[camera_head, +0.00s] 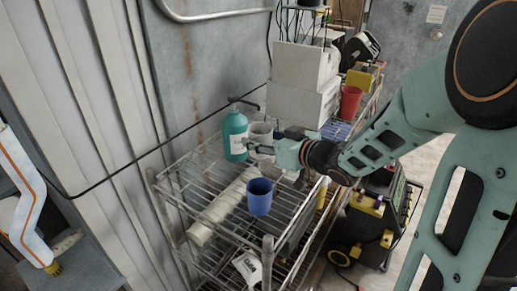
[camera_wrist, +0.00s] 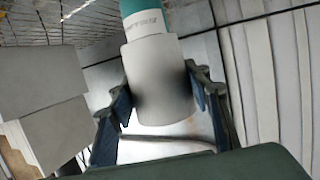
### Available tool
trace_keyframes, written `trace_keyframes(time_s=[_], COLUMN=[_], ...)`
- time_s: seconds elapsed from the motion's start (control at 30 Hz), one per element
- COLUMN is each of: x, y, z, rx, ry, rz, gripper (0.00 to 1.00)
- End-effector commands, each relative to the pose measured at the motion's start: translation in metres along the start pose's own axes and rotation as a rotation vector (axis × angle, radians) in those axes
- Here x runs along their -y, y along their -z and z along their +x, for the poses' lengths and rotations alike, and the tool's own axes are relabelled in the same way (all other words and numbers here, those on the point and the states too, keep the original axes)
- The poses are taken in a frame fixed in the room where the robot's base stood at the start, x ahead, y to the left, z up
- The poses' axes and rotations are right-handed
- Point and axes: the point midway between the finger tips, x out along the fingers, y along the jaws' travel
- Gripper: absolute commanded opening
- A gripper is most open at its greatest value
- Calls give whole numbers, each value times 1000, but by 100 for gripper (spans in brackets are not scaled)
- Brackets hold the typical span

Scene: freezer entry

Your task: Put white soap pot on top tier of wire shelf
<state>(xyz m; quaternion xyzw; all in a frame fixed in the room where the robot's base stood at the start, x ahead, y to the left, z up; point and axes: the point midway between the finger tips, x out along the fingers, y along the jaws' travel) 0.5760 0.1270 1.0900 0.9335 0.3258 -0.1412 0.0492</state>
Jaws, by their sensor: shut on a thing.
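The white soap pot (camera_head: 261,131) is a pale cylinder at the far side of the top tier of the wire shelf (camera_head: 186,181). My gripper (camera_head: 268,144) is shut on it, coming from the right. In the wrist view the white soap pot (camera_wrist: 158,85) sits between the two fingers of my gripper (camera_wrist: 160,92), one on each side. I cannot tell whether its base touches the wires. A teal bottle (camera_head: 235,136) stands just left of the pot in the head view. It shows behind the pot in the wrist view (camera_wrist: 146,20).
A blue cup (camera_head: 260,198) and a long white roll (camera_head: 217,211) are on the shelf in front. White boxes (camera_head: 300,68) and a red cup (camera_head: 349,103) stand behind to the right. Bare wire shows left of the roll. A ribbed wall borders the left.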

Motion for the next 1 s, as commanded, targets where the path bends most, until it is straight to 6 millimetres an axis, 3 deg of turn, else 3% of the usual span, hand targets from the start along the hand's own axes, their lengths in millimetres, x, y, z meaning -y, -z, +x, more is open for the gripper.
trace_keyframes(time_s=[0.1, 0.4, 0.73, 0.9, 1.0], x=[-12, -32, -41, -40, -41], y=[-5, -37, -50, -74, -78], z=[22, 61, 77, 84, 86], rx=[0, 0, 0, 2, 0], ry=[3, 2, 1, 2, 0], rz=[3, 1, 0, 2, 1], gripper=[21, 21, 21, 21, 21])
